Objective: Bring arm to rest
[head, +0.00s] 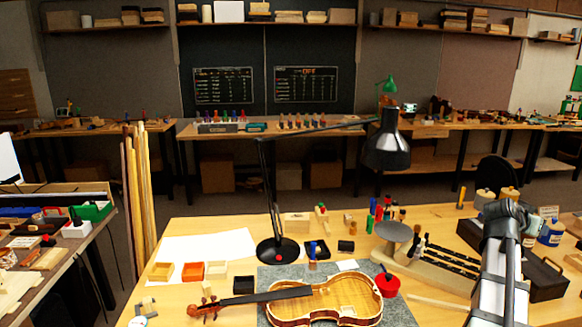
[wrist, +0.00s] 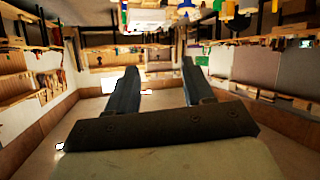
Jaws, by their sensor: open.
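My gripper (wrist: 156,82) shows in the wrist view with its two dark fingers spread apart and nothing between them. That view is upside down and looks out across the room, with no bench item near the fingers. In the head view my arm (head: 492,270) rises at the right side of the bench (head: 205,312); the gripper's fingers cannot be made out there. A violin body (head: 335,302) without strings in clear view lies on a grey mat (head: 400,316) at the front, its scroll to the left. My arm is to the right of the violin, apart from it.
A black desk lamp (head: 386,150) stands tall behind the violin. A red pot (head: 387,285) is by the violin's right end. Small trays (head: 193,271), bottles (head: 551,232) and a dark toolbox (head: 545,279) stand around. White paper (head: 205,245) lies at the left.

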